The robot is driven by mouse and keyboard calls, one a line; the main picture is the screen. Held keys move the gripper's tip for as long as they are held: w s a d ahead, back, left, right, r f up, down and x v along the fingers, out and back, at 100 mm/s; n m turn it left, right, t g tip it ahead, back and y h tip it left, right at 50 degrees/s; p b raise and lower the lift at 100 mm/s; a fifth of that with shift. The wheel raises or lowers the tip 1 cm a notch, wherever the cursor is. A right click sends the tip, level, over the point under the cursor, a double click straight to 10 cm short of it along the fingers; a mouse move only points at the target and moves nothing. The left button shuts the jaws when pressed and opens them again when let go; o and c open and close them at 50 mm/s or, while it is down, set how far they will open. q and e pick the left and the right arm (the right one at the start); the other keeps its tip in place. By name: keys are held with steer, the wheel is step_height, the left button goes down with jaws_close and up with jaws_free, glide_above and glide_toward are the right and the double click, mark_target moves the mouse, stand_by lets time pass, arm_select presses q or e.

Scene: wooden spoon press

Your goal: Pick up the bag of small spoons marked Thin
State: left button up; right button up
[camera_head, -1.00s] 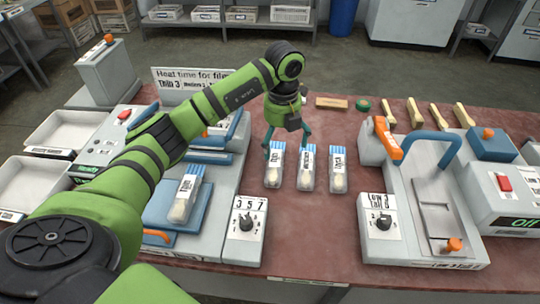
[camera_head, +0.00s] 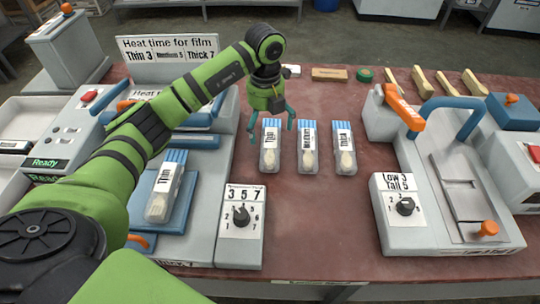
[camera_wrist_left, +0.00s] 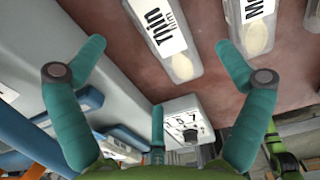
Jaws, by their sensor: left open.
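A clear bag of small spoons marked Thin (camera_head: 270,158) with a blue-striped top lies on the red table, leftmost of a row of three. My left gripper (camera_head: 271,122) is open at its top end, with one finger to each side. In the left wrist view the Thin bag (camera_wrist_left: 180,65) lies between and beyond the spread fingertips (camera_wrist_left: 160,47); I cannot tell whether they touch it. Bags marked Medium (camera_head: 308,160) and Thick (camera_head: 346,161) lie to its right. Another bag marked Thin (camera_head: 160,206) lies on the left machine's blue bed. My right gripper is out of view.
A dial box marked 3 5 7 (camera_head: 240,240) stands in front of the Thin bag. A grey press (camera_head: 400,235) with orange and blue handles stands right. Wooden pieces (camera_head: 395,83) and a green round item (camera_head: 364,75) lie behind. The table's front middle is clear.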

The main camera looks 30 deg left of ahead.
mark_target(266, 144)
arm_select(q)
steer(key=shift+s+d+f+p, duration=0.1)
steer(key=shift+f+p, duration=0.2)
steer(key=shift+f, duration=0.25)
steer(key=shift+s+d+f+p, duration=0.1)
steer(key=shift+f+p, duration=0.15)
steer(key=shift+f, duration=0.3)
step_height(266, 144, down, 4)
steer(key=shift+s+a+r+p, duration=0.1)
steer(key=shift+p, duration=0.4)
steer(key=shift+f, duration=0.3)
steer(key=c, duration=1)
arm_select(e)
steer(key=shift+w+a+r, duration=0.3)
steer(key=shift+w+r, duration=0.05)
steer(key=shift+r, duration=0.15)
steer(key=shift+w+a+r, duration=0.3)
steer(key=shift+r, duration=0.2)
